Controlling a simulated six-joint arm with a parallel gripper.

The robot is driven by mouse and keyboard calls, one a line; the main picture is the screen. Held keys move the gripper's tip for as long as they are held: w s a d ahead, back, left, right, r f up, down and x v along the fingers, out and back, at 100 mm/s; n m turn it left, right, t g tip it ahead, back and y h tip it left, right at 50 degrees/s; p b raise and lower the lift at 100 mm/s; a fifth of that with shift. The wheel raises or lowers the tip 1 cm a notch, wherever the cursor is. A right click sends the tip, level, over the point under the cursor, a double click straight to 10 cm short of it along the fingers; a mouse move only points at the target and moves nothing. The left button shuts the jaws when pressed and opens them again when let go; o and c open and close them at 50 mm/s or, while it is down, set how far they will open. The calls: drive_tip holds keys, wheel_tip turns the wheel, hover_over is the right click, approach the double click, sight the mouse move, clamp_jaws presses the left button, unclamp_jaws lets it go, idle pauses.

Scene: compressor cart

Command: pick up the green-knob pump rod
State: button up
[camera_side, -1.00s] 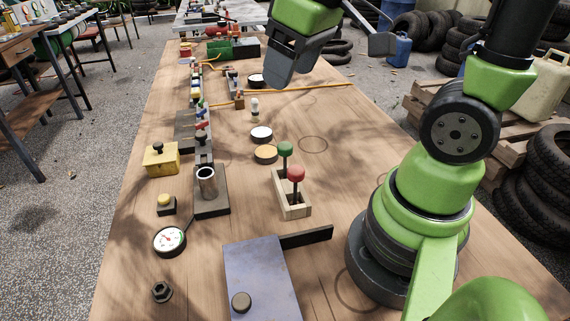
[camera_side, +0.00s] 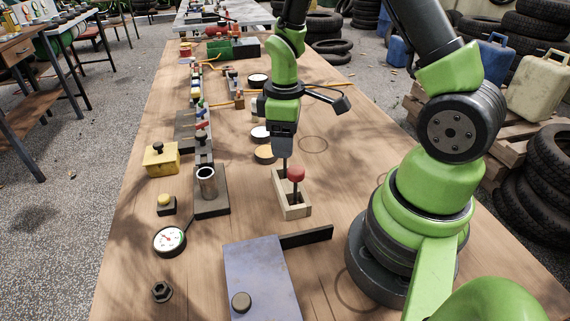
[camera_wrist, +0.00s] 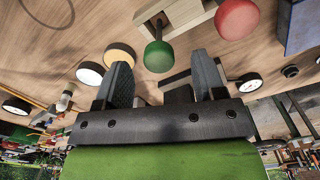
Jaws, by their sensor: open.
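The green-knob pump rod stands upright in a small wooden rack. In the side view my gripper (camera_side: 282,150) hides its green knob, and only the dark shaft (camera_side: 285,166) shows below the fingers. In the wrist view the green knob (camera_wrist: 158,57) lies between the two spread fingertips, with no visible contact. My gripper (camera_wrist: 161,66) is open and points down over the rack (camera_side: 294,211). A red-knob rod (camera_side: 296,175) stands in the same rack, beside the green one; its red knob (camera_wrist: 237,19) lies to the right, outside the fingers.
A yellow-faced disc (camera_side: 265,153) and a white-faced disc (camera_side: 261,133) lie close behind the rack. A metal cylinder on a dark block (camera_side: 207,183) stands to the left. A blue-grey box (camera_side: 262,280) and dark bar (camera_side: 306,237) are nearer the camera.

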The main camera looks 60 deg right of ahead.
sight(285, 165)
wheel_tip(285, 165, down, 4)
drive_tip(key=shift+f, duration=0.25)
drive_tip(key=c, duration=1)
drive_tip(key=shift+r, duration=0.15)
